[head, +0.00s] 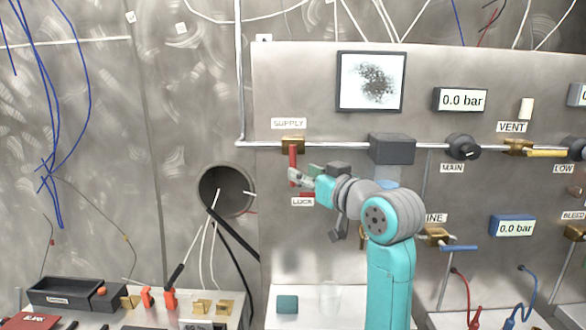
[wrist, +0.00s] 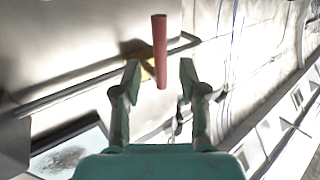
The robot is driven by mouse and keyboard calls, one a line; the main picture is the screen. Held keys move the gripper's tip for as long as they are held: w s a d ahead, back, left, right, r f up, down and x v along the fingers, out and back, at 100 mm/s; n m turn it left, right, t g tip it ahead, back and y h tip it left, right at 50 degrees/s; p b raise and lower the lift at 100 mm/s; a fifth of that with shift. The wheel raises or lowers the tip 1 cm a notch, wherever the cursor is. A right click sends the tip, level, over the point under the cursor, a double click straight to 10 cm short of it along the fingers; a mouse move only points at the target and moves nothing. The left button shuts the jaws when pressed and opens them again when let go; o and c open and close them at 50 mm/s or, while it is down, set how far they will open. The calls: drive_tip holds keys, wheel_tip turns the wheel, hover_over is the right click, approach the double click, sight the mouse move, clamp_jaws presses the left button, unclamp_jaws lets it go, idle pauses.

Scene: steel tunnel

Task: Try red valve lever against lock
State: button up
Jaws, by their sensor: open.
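The red valve lever (head: 293,158) hangs straight down from the brass SUPPLY valve (head: 293,143) on the pipe. My gripper (head: 297,177) is at the lever's lower end, in front of the panel. In the wrist view the lever (wrist: 160,48) points between the two spread fingers of my gripper (wrist: 160,70), with a visible gap on each side. The brass valve body (wrist: 148,67) shows behind it. The LOCK label (head: 302,201) is just below my gripper. The lock itself is mostly hidden by my gripper, so its state cannot be told.
A grey box (head: 391,149) sits on the pipe to the right, then the black MAIN knob (head: 462,147). A round wall opening (head: 227,191) with cables is at left. Below are a bench with a black tray (head: 70,293) and a shelf with a teal block (head: 287,304).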

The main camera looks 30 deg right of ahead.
sight(293, 165)
drive_tip(key=shift+w, duration=2.7)
drive_tip(key=shift+c, duration=0.2)
clamp_jaws()
